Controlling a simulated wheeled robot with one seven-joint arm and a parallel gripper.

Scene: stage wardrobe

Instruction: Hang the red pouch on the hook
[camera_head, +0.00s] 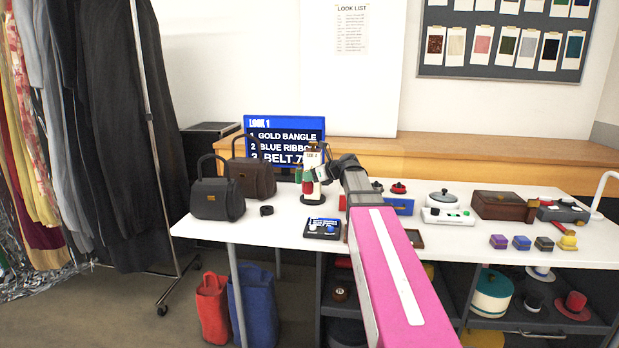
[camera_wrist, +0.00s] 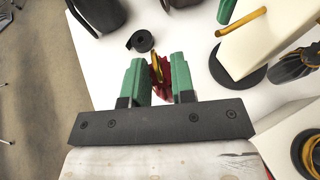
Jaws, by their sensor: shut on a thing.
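The red pouch (camera_wrist: 166,88) sits between the green fingers of my gripper (camera_wrist: 159,82) in the wrist view, with a yellow strip showing at its top. My gripper (camera_head: 308,175) is shut on it, above the white table. A cream stand (camera_wrist: 240,48) with a yellow peg-like hook (camera_wrist: 243,34) and a round black base stands to the right of the fingers in the wrist view, apart from the pouch. In the head view the stand (camera_head: 313,151) is close behind my gripper and partly hidden by it.
Black (camera_head: 217,200) and brown (camera_head: 254,178) handbags and a black coil (camera_head: 266,210) lie left of the stand. A small black box (camera_head: 322,228) is in front. A blue screen (camera_head: 285,124) stands behind. Cases, a pot and coloured blocks fill the table's right side.

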